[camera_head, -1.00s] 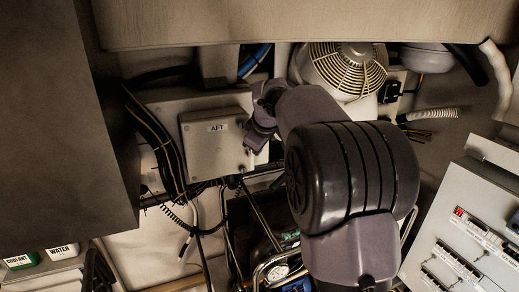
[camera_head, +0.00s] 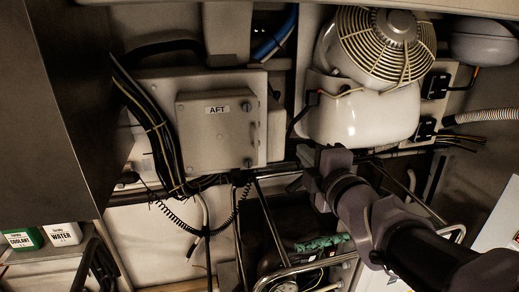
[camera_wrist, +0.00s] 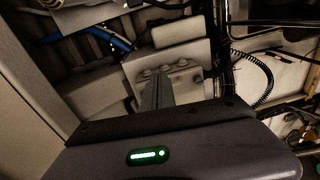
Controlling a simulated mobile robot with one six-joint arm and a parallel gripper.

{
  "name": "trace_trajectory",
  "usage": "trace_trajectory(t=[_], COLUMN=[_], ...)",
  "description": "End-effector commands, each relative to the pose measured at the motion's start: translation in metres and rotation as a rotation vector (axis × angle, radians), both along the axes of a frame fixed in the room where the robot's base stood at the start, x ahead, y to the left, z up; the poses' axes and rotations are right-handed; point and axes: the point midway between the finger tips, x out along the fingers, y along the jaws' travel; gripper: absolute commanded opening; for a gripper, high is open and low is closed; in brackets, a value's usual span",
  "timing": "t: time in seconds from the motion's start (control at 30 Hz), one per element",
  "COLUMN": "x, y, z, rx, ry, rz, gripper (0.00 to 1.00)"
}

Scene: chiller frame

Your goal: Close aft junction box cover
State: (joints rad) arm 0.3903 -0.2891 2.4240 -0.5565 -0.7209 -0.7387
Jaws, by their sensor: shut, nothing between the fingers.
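The aft junction box (camera_head: 217,130) is a grey box labelled AFT, on a pale back plate left of centre in the head view. Its cover (camera_head: 212,145) lies flat over the front and looks shut, with dark round fasteners along its right edge. My gripper (camera_head: 303,180) is below and to the right of the box, apart from it, in front of the pipes. In the wrist view my gripper's fingers (camera_wrist: 157,95) are together and hold nothing. Pale grey surfaces lie beyond the fingers; I cannot tell whether one is the cover.
Black cables (camera_head: 155,130) run down left of the box, with a coiled cord (camera_head: 210,228) below. A white compressor tank (camera_head: 362,118) with a fan guard (camera_head: 386,38) stands to the right. Metal pipes (camera_head: 270,225) are below. Coolant and water bottles (camera_head: 62,234) stand at lower left.

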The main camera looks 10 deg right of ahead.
Motion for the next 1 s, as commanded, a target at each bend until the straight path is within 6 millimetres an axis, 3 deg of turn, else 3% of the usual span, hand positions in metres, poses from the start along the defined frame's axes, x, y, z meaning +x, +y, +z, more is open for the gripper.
trace_trajectory(t=[0.03, 0.1, 0.2, 0.37, 0.7, 1.0], x=[-0.014, -0.027, -0.027, 0.0, 0.073, 0.106], y=[0.021, 0.041, 0.051, 0.055, 0.066, 0.071], z=[-0.013, -0.019, -0.017, -0.013, -0.02, -0.022], rx=[-0.015, -0.025, -0.028, -0.026, -0.03, -0.031], ry=[-0.021, -0.041, -0.048, -0.044, -0.047, -0.049], rz=[0.065, 0.129, 0.159, 0.158, 0.154, 0.152], gripper=[0.0, 0.0, 0.0, 0.0, 0.0, 0.0])
